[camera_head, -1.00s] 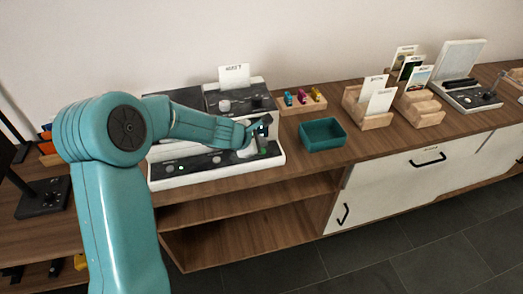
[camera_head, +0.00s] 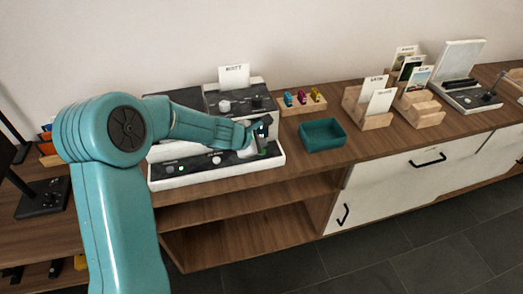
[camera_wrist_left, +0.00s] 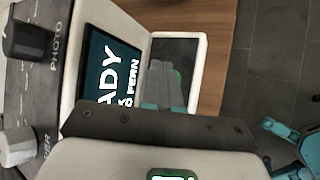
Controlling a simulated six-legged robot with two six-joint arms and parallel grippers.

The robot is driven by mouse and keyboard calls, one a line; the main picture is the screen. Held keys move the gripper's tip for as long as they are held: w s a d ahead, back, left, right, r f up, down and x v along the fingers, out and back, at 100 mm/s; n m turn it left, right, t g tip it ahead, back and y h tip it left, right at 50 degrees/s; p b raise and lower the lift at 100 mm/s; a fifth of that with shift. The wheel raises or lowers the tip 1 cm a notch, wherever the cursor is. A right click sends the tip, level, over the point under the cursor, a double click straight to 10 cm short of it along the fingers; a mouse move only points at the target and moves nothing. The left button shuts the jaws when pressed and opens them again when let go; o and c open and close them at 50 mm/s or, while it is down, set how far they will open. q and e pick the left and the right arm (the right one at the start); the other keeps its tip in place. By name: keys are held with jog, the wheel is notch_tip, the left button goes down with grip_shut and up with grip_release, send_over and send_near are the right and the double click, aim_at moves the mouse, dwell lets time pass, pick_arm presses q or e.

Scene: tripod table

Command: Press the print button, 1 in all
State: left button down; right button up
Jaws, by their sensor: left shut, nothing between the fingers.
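The black and white print machine (camera_head: 275,160) stands on the wooden sideboard. My left gripper (camera_head: 264,148) is over the right part of its front panel, with its fingers shut and empty, pointing down. In the left wrist view the shut fingers (camera_wrist_left: 165,85) are over a dark panel in a white frame. The print button's label is not visible.
Knobs (camera_wrist_left: 28,40) stand on the machine's panel, one marked PHOTO. A teal tray (camera_head: 323,135) stands to the right of the machine. A wooden holder with small coloured pieces (camera_head: 303,106) and wooden card stands (camera_head: 367,120) are further along. The sideboard's front edge is close.

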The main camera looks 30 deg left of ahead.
pick_arm(q)
jog(key=shift+f, duration=0.1)
dwell(0.4)
jog(key=shift+f+b, duration=0.35)
jog(key=shift+b, duration=0.1)
jog(key=shift+f+b, duration=0.5)
dwell(0.5)
dwell(0.3)
jog(key=shift+r+p, duration=0.85)
jog(key=shift+r, duration=0.05)
notch_tip(320, 180, up, 5)
jog(key=p, duration=0.5)
jog(key=shift+r, duration=0.1)
dwell(0.3)
